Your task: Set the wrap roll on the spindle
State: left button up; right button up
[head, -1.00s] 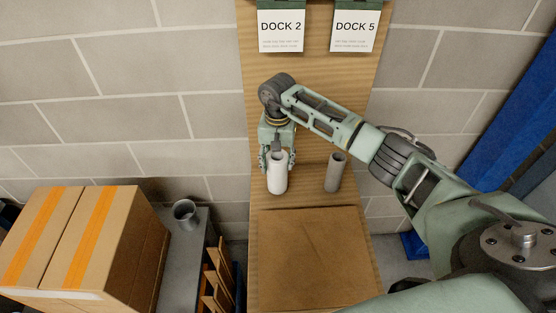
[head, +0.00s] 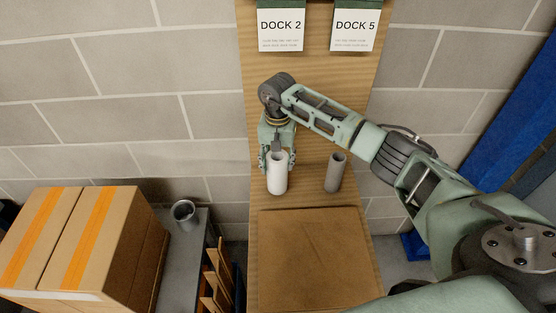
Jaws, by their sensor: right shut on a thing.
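The wrap roll appears to be the white hollow cylinder (head: 277,177), upright at the left side of the wooden board. My right gripper (head: 277,162) is behind it with fingers at its sides, shut on it. A grey hollow tube (head: 335,174) stands apart to its right. I cannot make out a spindle for certain; the view does not show whether one is inside the white roll. The roll's lower end is in view, but I cannot tell if it touches the board. My left gripper is out of view.
Dock 2 (head: 281,30) and Dock 5 (head: 355,30) signs hang at the top of the wooden board (head: 330,95). A brown panel (head: 315,255) lies in front. Taped cardboard boxes (head: 125,240) and a grey cup (head: 184,213) on a grey cabinet are at left.

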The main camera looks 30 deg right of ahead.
jog(key=shift+f+b, duration=0.45)
jog(key=shift+f, duration=0.1)
jog(key=o, duration=0.8)
jog(key=shift+r, duration=0.1)
notch_tip(320, 180, up, 11)
jog(key=p, duration=0.5)
jog(key=shift+p, duration=0.35)
jog(key=shift+s, duration=0.1)
